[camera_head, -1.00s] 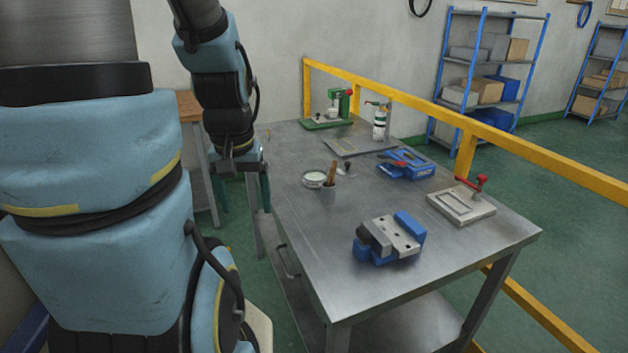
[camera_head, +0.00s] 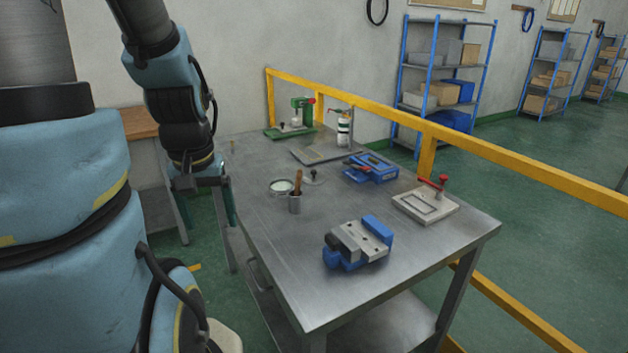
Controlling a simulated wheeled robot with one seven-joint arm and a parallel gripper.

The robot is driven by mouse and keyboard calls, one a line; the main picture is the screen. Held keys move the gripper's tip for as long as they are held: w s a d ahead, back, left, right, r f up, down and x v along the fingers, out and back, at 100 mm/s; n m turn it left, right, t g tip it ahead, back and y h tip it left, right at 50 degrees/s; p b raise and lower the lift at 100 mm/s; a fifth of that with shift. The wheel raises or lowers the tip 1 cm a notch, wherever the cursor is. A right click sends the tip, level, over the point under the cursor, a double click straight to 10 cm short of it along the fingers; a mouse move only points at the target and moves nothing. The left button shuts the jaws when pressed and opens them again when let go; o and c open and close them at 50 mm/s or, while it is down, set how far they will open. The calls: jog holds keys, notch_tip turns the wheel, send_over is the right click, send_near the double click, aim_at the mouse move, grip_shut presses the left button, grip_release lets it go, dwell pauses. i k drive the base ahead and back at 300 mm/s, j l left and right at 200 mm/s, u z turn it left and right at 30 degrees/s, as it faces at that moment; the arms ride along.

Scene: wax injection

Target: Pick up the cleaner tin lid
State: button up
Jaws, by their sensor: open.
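A small flat grey disc with a dark knob (camera_head: 314,177), which looks like the cleaner tin lid, lies on the steel table (camera_head: 290,265). A shallow round tin (camera_head: 281,187) with a pale top stands to its left. A grey cup (camera_head: 295,204) with a wooden-handled tool stands just in front of them. My gripper (camera_head: 207,211) hangs pointing down at the table's left edge, to the left of the tin and apart from it. Its two fingers are spread, with nothing seen between them.
A blue and grey vise (camera_head: 358,244), a clamp plate with red handle (camera_head: 426,203), a blue tool (camera_head: 370,168), a white bottle (camera_head: 344,130) and a green press (camera_head: 298,122) stand on the table. A yellow rail (camera_head: 470,148) runs behind. The table's front left is clear.

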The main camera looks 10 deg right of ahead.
aim_at(313, 178)
jog(key=i+j+z, duration=0.3)
jog(key=i, duration=0.25)
jog(key=i+j+z, duration=0.25)
jog(key=i+j, duration=0.25)
jog(key=i+j+z, duration=0.3)
jog(key=i+j, duration=0.15)
jog(key=j, duration=0.15)
jog(key=i+j+z, duration=0.3)
jog(key=j, duration=0.4)
jog(key=i, duration=0.1)
